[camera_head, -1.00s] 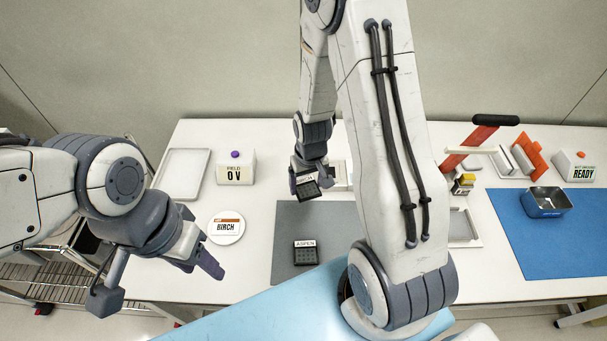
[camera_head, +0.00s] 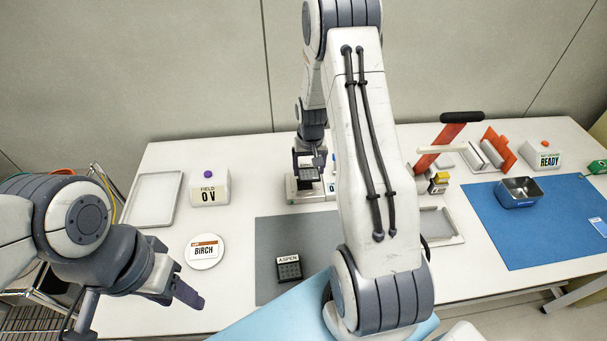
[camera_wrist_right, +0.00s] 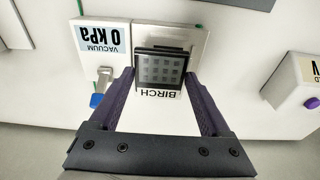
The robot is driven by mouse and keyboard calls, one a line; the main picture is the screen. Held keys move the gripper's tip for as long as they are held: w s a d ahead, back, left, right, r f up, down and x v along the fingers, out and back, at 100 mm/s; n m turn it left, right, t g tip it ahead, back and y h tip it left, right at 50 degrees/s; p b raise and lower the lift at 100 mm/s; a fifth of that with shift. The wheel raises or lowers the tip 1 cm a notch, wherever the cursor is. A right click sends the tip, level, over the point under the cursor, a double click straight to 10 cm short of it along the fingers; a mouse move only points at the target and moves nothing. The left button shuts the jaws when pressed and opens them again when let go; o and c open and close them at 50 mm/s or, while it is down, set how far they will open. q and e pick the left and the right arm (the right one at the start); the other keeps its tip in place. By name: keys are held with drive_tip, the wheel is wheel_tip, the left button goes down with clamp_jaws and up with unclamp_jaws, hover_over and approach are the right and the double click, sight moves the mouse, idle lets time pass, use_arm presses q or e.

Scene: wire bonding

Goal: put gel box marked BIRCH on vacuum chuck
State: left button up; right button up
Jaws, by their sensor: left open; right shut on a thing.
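The gel box marked BIRCH (camera_wrist_right: 161,68) is dark with a grid of small chips and a white label. My right gripper (camera_head: 308,172) is shut on it, and both purple fingers (camera_wrist_right: 165,92) show at its sides in the right wrist view. The box is over the white vacuum chuck (camera_head: 291,192) at the back; I cannot tell if they touch. The chuck's plate shows behind the box in the wrist view (camera_wrist_right: 145,36). Another gel box, marked ASPEN (camera_head: 289,268), lies on the grey mat (camera_head: 270,232). My left gripper (camera_head: 184,292) is open and empty at the front left.
A vacuum display reading 0 kPa (camera_wrist_right: 103,42) and a blue-tipped lever (camera_wrist_right: 98,99) are beside the chuck. A round white BIRCH disc (camera_head: 204,262), a field box reading 0 V (camera_head: 209,187) and an empty tray (camera_head: 153,199) stand left. A red-handled press (camera_head: 440,145) and blue mat (camera_head: 530,240) are right.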

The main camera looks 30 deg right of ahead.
sight(304, 177)
drive_tip(key=shift+w+a+f, duration=0.3)
drive_tip(key=shift+w+f, duration=0.15)
drive_tip(key=shift+w, duration=0.25)
wheel_tip(304, 177, down, 4)
drive_tip(key=shift+r+p, duration=0.1)
drive_tip(key=shift+p, duration=0.7)
drive_tip(key=shift+f, duration=0.2)
